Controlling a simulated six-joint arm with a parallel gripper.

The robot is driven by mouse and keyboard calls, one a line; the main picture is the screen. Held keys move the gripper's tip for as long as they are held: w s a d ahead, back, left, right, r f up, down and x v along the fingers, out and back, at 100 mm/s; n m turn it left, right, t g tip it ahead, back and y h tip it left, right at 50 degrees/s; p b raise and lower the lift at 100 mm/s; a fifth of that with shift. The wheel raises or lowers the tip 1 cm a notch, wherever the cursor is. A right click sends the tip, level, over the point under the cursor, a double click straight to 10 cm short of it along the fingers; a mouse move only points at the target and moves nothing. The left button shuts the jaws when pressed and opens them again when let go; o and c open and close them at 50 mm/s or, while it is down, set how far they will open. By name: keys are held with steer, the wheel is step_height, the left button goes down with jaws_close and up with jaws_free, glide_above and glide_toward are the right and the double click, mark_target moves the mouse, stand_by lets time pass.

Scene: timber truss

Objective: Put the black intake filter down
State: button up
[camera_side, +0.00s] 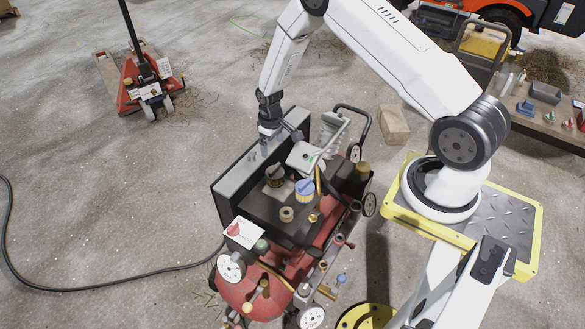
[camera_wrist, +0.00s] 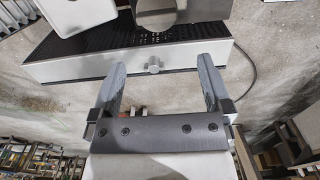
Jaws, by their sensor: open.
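A round, dark cup-like part (camera_side: 274,175) with a yellowish band stands on the dark top tray of the red compressor (camera_side: 327,233); it may be the black intake filter, but I cannot tell for sure. My gripper (camera_side: 268,138) is above the silver-edged box at the tray's back left. In the wrist view my gripper (camera_wrist: 160,82) is open, with nothing between its fingers. Beyond the fingers is the box's silver face (camera_wrist: 110,64) with a small knob. A dark part with a round grey face (camera_wrist: 156,14) is cut off at the top edge.
The tray also holds a blue-lidded jar (camera_side: 305,190), a tan ring (camera_side: 287,214) and a brass fitting (camera_side: 313,218). A white box (camera_side: 305,157) stands close right of my gripper.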

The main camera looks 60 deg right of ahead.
steer(key=s+a+r+t, duration=0.1)
steer(key=s+a+r, duration=0.15)
steer(key=r, duration=0.45)
steer(key=s+a+r, duration=0.2)
steer(key=a+r, duration=0.2)
steer(key=r, duration=0.4)
steer(key=s+a+r, duration=0.2)
steer(key=s+r, duration=0.2)
steer(key=s, duration=0.2)
steer(key=s+a+r+t, duration=0.1)
steer(key=s+a+r, duration=0.2)
steer(key=s, duration=0.3)
steer(key=shift+s+a+r, duration=0.35)
steer(key=shift+s+r, duration=0.05)
